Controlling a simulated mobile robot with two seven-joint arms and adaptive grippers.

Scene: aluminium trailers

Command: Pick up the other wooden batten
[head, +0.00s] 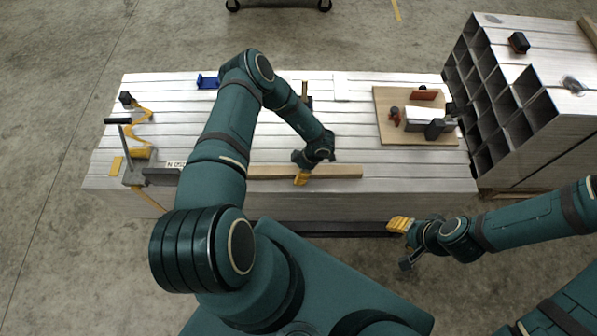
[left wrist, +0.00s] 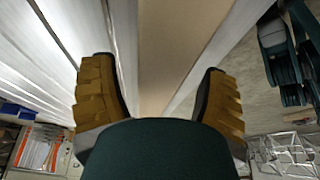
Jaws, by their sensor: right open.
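A long wooden batten (head: 335,171) lies along the near edge of the aluminium trailer top. It also shows between the fingers in the left wrist view (left wrist: 180,45). My left gripper (head: 301,178) is over this batten at its near side. Its two yellow-brown fingers (left wrist: 158,90) are apart on either side of the batten, with gaps showing, so it is open and empty. My right gripper (head: 401,225) is open and empty, off the near side of the trailer top, to the right of the batten. Part of the batten is hidden behind my left arm.
A clamp-like tool (head: 135,150) stands at the left end. A blue holder (head: 207,82) lies at the back. A wooden board (head: 392,130) carries several tools at the right. Stacked square tubes (head: 490,95) rise beyond the right end. The surface between batten and board is clear.

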